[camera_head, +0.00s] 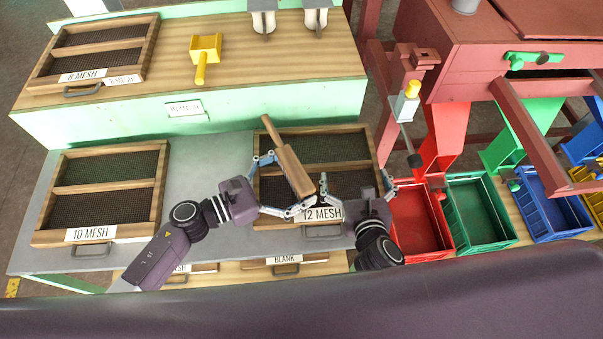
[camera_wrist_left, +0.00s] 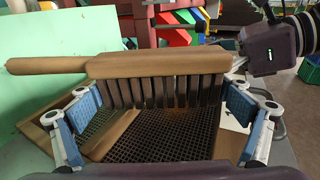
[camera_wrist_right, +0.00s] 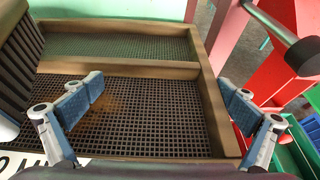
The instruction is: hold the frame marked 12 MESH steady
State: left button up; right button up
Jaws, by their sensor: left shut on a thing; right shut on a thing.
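The wooden frame marked 12 MESH (camera_head: 337,164) lies flat on the grey bench, its label (camera_head: 323,213) facing front. In the right wrist view its mesh and wooden rails (camera_wrist_right: 120,69) show, with a rusty patch (camera_wrist_right: 106,106) on the near mesh. My right gripper (camera_head: 356,184) is shut on its right side rail, one finger over the mesh, one outside. My left gripper (camera_head: 281,184) is shut on a wooden-handled brush (camera_head: 291,168) above the frame's left half. In the left wrist view the brush's dark bristles (camera_wrist_left: 160,92) point down; whether they touch the mesh is unclear.
Red (camera_head: 418,222), green (camera_head: 479,213) and blue (camera_head: 549,207) bins stand right. Grey bench (camera_head: 205,160) is bare between the frames.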

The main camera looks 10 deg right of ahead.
aim_at(339, 170)
pick_arm(q)
jog(key=shift+s+a+r, duration=0.3)
jog(key=shift+a+r, duration=0.4)
jog(key=shift+a, duration=0.05)
pick_arm(e)
jog(key=shift+s+a+r+y, duration=0.1)
jog(key=shift+a+y, duration=0.15)
jog(key=shift+a, duration=0.55)
jog(key=shift+s+a+r+y, duration=0.1)
jog(key=shift+a+y, duration=0.15)
jog(key=shift+a, duration=0.5)
jog(key=c, duration=0.6)
pick_arm(q)
jog(key=shift+a, duration=2.5)
pick_arm(e)
jog(key=shift+d, duration=0.15)
pick_arm(q)
jog(key=shift+w, duration=0.1)
pick_arm(e)
jog(key=shift+d, duration=0.1)
pick_arm(q)
jog(key=shift+a+r, duration=0.1)
jog(key=shift+r, duration=2.8)
pick_arm(e)
jog(key=shift+d+f, duration=0.1)
pick_arm(q)
jog(key=shift+r, duration=1.45)
